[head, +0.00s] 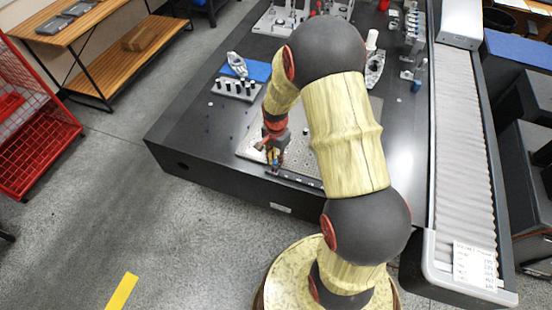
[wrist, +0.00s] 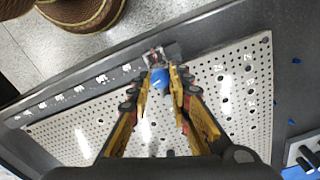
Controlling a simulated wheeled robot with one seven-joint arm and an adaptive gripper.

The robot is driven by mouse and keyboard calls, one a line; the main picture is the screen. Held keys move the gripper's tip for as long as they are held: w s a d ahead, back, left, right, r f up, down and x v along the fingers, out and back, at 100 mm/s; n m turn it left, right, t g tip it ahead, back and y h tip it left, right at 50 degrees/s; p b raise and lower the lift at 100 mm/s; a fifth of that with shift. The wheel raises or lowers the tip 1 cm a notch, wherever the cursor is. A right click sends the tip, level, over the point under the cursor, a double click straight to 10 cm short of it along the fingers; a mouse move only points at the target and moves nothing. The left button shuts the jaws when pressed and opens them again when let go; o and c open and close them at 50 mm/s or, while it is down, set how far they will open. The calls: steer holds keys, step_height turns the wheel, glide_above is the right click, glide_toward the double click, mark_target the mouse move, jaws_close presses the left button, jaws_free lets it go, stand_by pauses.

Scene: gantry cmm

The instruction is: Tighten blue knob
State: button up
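The blue knob (wrist: 159,78) shows in the wrist view between the tips of my gripper (wrist: 160,84), on a small clamp at the edge of the perforated plate (wrist: 92,105). The yellow and black fingers stand either side of the knob, close to it. I cannot tell whether they touch it. In the head view my gripper (head: 274,160) is low over the front edge of the plate (head: 250,148). The knob is small there and partly hidden by the fingers.
The dark granite table (head: 190,125) carries a blue block (head: 257,71) and a rack of dark cylinders (head: 236,88) behind the plate. A ribbed grey rail cover (head: 462,140) runs along the right. A red wire cart (head: 40,145) and wooden shelves (head: 95,65) stand left on open floor.

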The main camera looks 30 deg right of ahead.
mark_target(276, 162)
steer(key=o, duration=0.4)
step_height(276, 162, up, 12)
stand_by(0.7)
